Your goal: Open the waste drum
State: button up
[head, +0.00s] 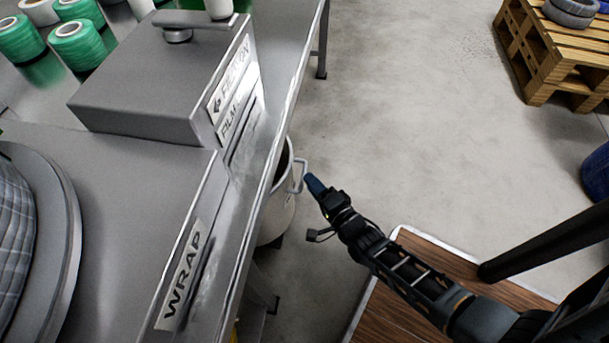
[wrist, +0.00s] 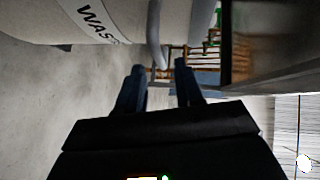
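The waste drum (head: 278,215) is pale and round and stands on the floor, partly hidden under the edge of the steel table. A dark area shows at its top, and I cannot tell the lid's state. Its pale looped handle (head: 300,172) sticks out to the right. In the wrist view the drum (wrist: 60,18) carries a label reading "WAS", and the handle (wrist: 156,38) hangs just ahead of the fingers. My gripper (head: 311,181) is at the handle. In the wrist view my gripper (wrist: 160,80) has its blue fingers apart, with no clear contact on the handle.
The steel wrapping table (head: 120,170) overhangs the drum on the left, with a box-shaped unit and green film rolls (head: 75,45). A wooden pallet (head: 550,60) stands at the back right, and a blue drum (head: 597,172) at the right edge. The floor between is clear.

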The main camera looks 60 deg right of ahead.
aim_at(303, 173)
jog(key=b+x, duration=0.1)
jog(key=x, duration=0.4)
jog(key=shift+w, duration=0.15)
jog(key=shift+c, duration=0.5)
grip_shut()
